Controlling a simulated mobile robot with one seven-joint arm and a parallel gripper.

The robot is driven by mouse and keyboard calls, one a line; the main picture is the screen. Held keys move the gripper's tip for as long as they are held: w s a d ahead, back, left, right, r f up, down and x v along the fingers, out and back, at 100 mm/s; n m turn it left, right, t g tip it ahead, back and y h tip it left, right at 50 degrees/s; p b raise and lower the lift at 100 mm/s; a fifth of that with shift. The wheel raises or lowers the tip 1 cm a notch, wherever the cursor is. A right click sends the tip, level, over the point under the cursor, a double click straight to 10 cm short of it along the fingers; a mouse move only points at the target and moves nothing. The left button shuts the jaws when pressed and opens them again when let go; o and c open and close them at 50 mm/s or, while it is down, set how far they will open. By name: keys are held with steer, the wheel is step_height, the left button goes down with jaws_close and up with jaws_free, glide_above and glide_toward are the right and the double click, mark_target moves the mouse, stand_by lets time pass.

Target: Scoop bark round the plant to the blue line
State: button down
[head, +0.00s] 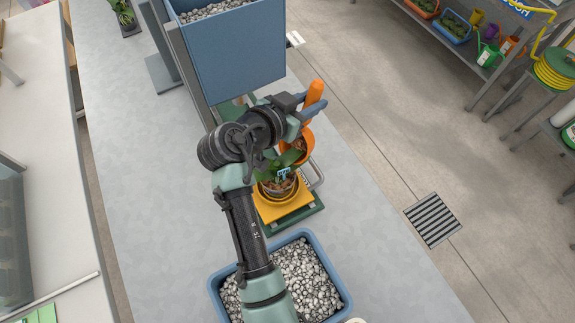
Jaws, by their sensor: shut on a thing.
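My gripper (306,110) is shut on the upright orange handle of a scoop (315,92). The scoop's orange bowl (307,143) hangs below the gripper, close above the plant's pot, with some brownish pieces showing at it. The plant (268,166) has green leaves and a small blue-and-white tag (284,172). Its pot (278,188) stands on a yellow square platform (296,206), with brownish bark visible inside. My arm and the scoop hide part of the plant and pot. I cannot make out the blue line.
A large blue-grey hopper (235,60) with grey stones stands behind the plant. A blue tub (340,283) of grey stones sits in front, partly under my arm. The grey bench (150,200) is clear to the left. A floor drain (433,220) lies to the right.

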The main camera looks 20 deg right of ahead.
steer(key=shift+s+a+r, duration=0.15)
steer(key=shift+a, duration=0.05)
steer(key=shift+d, duration=0.1)
steer(key=shift+w+d+p, duration=0.25)
steer(key=shift+d+p, duration=0.1)
steer(key=shift+p, duration=0.2)
steer(key=w+d+f+g+y+p, duration=0.2)
steer(key=w+d+f+g+y, duration=0.1)
steer(key=d+f+y, duration=0.2)
steer(key=shift+w+f+g+y, duration=0.3)
steer(key=shift+f+y, duration=0.1)
steer(key=shift+f, duration=0.1)
steer(key=shift+s, duration=0.1)
steer(key=f+g+y+b, duration=0.1)
steer(key=b, duration=0.2)
steer(key=d+f+g+y+b, duration=0.1)
steer(key=y+b, duration=0.1)
steer(key=b, duration=0.1)
steer(key=w+f+y+b, duration=0.1)
steer(key=f+b, duration=0.1)
steer(key=b, duration=0.2)
steer(key=shift+d+f+g, duration=0.1)
steer(key=shift+d+g, duration=0.25)
steer(key=shift+g, duration=0.05)
